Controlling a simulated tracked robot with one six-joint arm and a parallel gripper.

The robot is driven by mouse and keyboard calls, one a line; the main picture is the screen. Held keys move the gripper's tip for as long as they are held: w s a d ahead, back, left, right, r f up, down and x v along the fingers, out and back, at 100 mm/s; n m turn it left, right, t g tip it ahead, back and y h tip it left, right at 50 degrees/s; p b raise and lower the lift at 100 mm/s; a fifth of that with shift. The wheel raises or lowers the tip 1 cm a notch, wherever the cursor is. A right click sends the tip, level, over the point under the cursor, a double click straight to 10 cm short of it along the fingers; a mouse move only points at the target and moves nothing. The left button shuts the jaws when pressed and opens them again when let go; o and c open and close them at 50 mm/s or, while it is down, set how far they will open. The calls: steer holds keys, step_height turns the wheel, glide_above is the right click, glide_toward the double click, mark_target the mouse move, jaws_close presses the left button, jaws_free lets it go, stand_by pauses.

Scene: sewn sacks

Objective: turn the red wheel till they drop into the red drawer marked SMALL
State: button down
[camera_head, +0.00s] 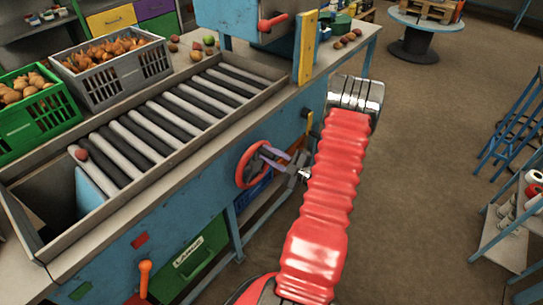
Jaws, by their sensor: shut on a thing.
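The red wheel (240,169) is mounted upright on the front of the blue sorting machine (190,215), right of the middle. My gripper (268,155) is shut on the wheel's right side, with its fingers at the rim. A small reddish round item (82,154) rests on the roller bed (165,112) near its lower left end. A green drawer (186,258) with a white label that seems to read LARGE sits low in the front. No red drawer marked SMALL can be made out.
An orange lever (145,276) stands at the front. A blue stepladder (512,125) is at right. The floor (430,170) between is clear.

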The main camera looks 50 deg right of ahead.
steer(key=shift+w+d+f, duration=0.1)
steer(key=shift+d+f, duration=0.05)
steer(key=shift+d, duration=0.35)
steer(key=shift+d+f, duration=0.15)
steer(key=shift+d, duration=0.35)
steer(key=c, duration=1.5)
jaws_free()
steer(key=shift+c, duration=0.2)
steer(key=s, duration=1.4)
steer(key=shift+d, duration=0.15)
steer(key=shift+w, duration=0.1)
